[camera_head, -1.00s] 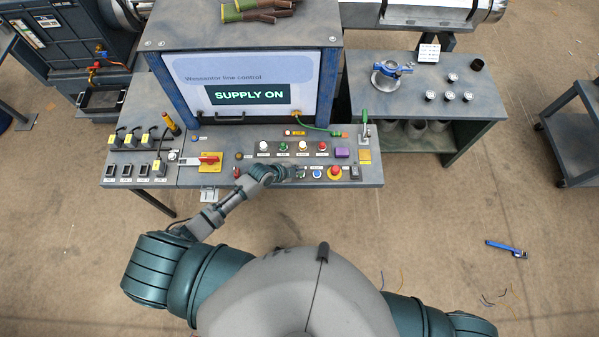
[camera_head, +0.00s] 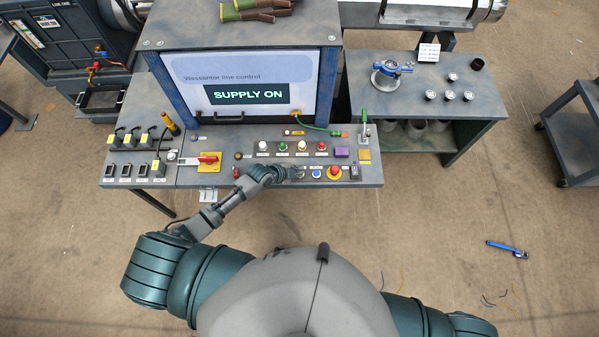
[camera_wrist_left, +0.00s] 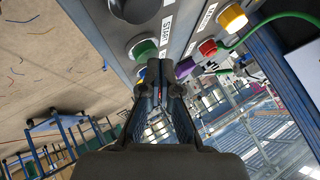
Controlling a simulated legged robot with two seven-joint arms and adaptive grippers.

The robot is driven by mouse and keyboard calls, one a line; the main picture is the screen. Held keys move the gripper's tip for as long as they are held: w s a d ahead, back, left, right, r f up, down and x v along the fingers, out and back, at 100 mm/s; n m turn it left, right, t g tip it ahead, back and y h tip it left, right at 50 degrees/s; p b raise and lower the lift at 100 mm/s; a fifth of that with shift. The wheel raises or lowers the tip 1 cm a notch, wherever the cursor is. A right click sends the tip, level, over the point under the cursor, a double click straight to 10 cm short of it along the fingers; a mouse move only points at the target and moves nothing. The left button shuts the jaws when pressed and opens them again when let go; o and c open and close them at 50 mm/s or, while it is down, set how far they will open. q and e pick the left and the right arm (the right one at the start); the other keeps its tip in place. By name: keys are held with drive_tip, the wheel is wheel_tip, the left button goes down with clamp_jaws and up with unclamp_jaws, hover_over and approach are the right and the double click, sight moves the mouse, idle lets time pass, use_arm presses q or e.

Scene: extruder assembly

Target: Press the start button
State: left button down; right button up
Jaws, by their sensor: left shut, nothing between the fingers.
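A green button (camera_wrist_left: 142,47) in a pale ring shows in the left wrist view, with a label reading START (camera_wrist_left: 167,25) close beside it. My left gripper (camera_wrist_left: 160,68) is shut and empty, its fingertips just short of the green button in that picture. I cannot tell whether they touch it. In the head view my left gripper (camera_head: 298,171) is over the front row of the control panel, left of a blue button (camera_head: 316,174), and hides part of the panel. My right gripper is out of view.
A red mushroom button (camera_head: 334,172) on yellow sits right of the blue one. A back row has white, green (camera_head: 284,147) and red (camera_head: 321,147) buttons. A red-handled switch (camera_head: 208,158) is at left. The screen (camera_head: 248,85) reads SUPPLY ON. A green cable (camera_head: 315,127) runs behind.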

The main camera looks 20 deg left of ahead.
use_arm(q)
drive_tip(key=shift+d+f, duration=0.15)
drive_tip(key=shift+f, duration=0.05)
drive_tip(key=shift+f+b, duration=0.25)
drive_tip(key=shift+b, duration=0.1)
idle(0.5)
drive_tip(key=shift+r+p, duration=0.65)
drive_tip(key=shift+r, duration=0.25)
drive_tip(key=shift+r+p, duration=0.1)
drive_tip(key=shift+p, duration=0.2)
wheel_tip(320, 180, up, 5)
drive_tip(key=p, duration=0.4)
